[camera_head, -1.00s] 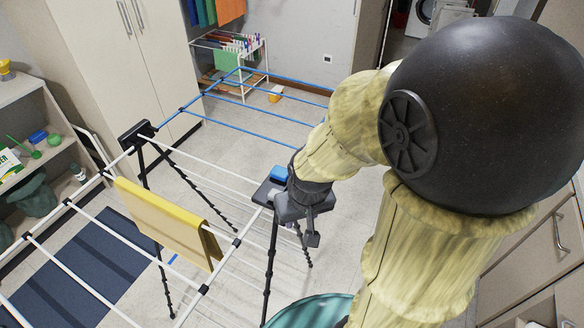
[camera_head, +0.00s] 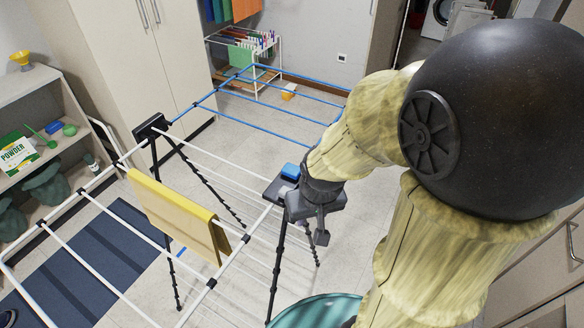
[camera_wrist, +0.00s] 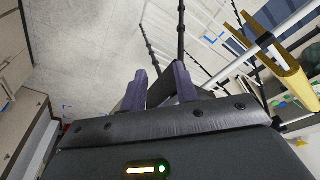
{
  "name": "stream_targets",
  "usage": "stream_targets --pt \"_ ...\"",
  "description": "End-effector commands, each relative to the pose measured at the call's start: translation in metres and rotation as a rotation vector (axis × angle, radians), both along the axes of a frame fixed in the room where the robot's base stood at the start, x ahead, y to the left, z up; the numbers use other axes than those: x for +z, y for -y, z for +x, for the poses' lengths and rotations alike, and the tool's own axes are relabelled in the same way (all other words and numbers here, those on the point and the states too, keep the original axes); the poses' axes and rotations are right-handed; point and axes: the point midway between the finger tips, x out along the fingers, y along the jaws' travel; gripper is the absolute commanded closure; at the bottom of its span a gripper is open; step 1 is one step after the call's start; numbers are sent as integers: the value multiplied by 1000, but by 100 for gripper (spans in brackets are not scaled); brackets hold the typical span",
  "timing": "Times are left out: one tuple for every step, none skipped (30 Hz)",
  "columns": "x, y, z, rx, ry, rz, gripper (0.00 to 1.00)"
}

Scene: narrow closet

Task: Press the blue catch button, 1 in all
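The blue catch button (camera_head: 290,171) sits on top of a dark hinge block (camera_head: 272,189) at the joint of the drying rack (camera_head: 232,262). My gripper (camera_head: 318,215) is just right of and in front of the block in the head view, partly overlapping it. I cannot tell whether they touch. In the wrist view my gripper (camera_wrist: 160,78) shows two dark purple fingers standing apart, with a dark part visible between them. The blue button cannot be made out in the wrist view.
A yellow cloth (camera_head: 180,218) hangs over the rack's white bars. Blue rails (camera_head: 267,127) extend behind. Shelves (camera_head: 62,157) stand at left, a tall cabinet (camera_head: 125,70) behind, and a teal basin (camera_head: 315,312) below the arm. Drawers (camera_head: 545,265) are at right.

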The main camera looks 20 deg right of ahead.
Motion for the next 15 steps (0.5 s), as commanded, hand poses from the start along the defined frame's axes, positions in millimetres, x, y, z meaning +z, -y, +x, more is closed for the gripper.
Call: stream_targets --pt "0 0 0 0 0 0 80" --pt "0 0 0 0 0 0 86" --pt "0 0 0 0 0 0 94" --pt "0 0 0 0 0 0 100" --pt "0 0 0 0 0 0 100" --pt "0 0 0 0 0 0 100" --pt "0 0 0 0 0 0 100" --pt "0 0 0 0 0 0 100" --pt "0 0 0 0 0 0 100" --pt "0 0 0 0 0 0 100" --pt "0 0 0 0 0 0 100" --pt "0 0 0 0 0 0 100" --pt "0 0 0 0 0 0 100" --pt "0 0 0 0 0 0 100" --pt "0 0 0 0 0 0 100"
